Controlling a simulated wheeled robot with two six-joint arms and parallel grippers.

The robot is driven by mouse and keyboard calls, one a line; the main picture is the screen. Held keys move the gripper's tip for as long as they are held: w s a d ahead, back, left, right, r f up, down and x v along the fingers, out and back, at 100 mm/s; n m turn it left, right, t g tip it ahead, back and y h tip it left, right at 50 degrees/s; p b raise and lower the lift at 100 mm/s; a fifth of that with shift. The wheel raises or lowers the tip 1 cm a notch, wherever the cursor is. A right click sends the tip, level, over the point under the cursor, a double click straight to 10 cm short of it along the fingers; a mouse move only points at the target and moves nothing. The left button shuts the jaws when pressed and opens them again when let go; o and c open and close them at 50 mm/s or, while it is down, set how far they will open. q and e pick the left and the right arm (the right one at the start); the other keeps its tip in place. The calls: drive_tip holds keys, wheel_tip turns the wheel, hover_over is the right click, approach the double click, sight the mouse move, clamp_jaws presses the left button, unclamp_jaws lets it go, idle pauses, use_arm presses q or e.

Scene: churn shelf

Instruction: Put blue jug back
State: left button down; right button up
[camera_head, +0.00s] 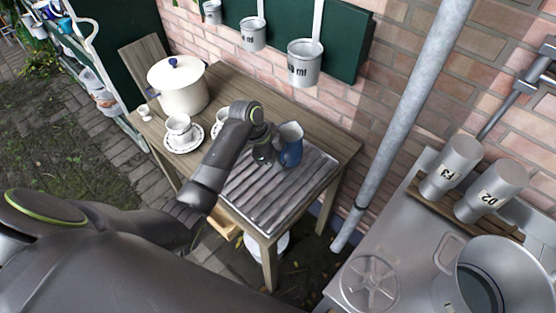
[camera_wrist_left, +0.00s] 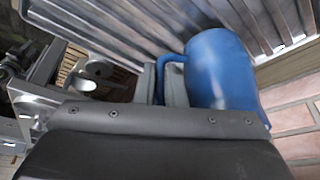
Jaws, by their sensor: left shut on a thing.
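The blue jug (camera_head: 291,146) is at the ribbed metal drainer (camera_head: 262,196) on the wooden table. My left gripper (camera_head: 266,152) is at the jug's left side, shut on its handle. In the left wrist view the jug (camera_wrist_left: 222,70) is large, with its handle between the fingers (camera_wrist_left: 168,82) and the ribbed metal beyond it. I cannot tell whether the jug's base touches the drainer. My right gripper is not in view.
A white lidded pot (camera_head: 178,88) and cups on saucers (camera_head: 184,140) stand on the table's left part. A grey pipe (camera_head: 400,110) and a metal counter with a large pot (camera_head: 487,280) are at the right.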

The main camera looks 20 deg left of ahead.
use_arm(q)
drive_tip(key=shift+f, duration=0.4)
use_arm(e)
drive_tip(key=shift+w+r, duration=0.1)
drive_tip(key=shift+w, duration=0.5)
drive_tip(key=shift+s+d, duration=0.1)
use_arm(q)
drive_tip(key=c, duration=1.5)
unclamp_jaws()
drive_tip(key=shift+s, duration=0.1)
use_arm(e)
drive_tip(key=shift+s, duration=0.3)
